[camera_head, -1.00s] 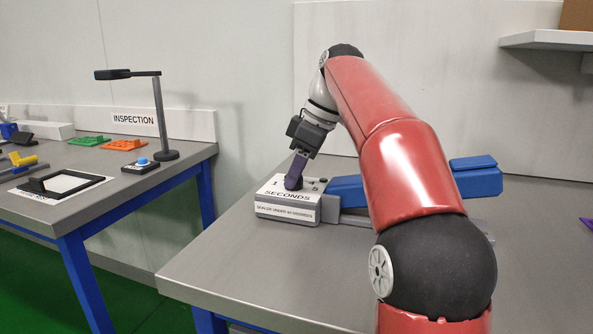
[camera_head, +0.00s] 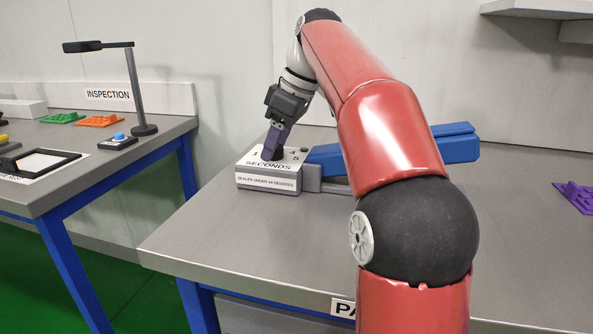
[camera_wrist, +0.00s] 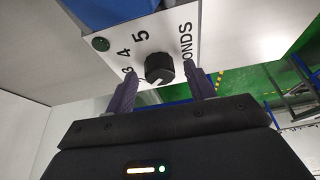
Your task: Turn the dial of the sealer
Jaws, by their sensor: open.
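The sealer is a grey box with a white top plate (camera_head: 255,168) and a blue arm (camera_head: 450,143) reaching right, on the grey table. Its black round dial (camera_wrist: 158,67) shows in the wrist view, with the numbers 4 and 5 and part of "SECONDS" around it. A white pointer mark on the dial is near the 3. My gripper (camera_head: 270,157) points down at the plate. In the wrist view its purple fingers (camera_wrist: 163,87) are open, one on either side of the dial, with gaps visible. In the head view the fingers largely hide the dial.
A green lamp or button (camera_wrist: 100,44) sits on the sealer plate. A purple part (camera_head: 575,195) lies at the table's right. The inspection table (camera_head: 90,160) at left holds a lamp stand (camera_head: 137,95) and a blue button (camera_head: 119,136). The front table area is clear.

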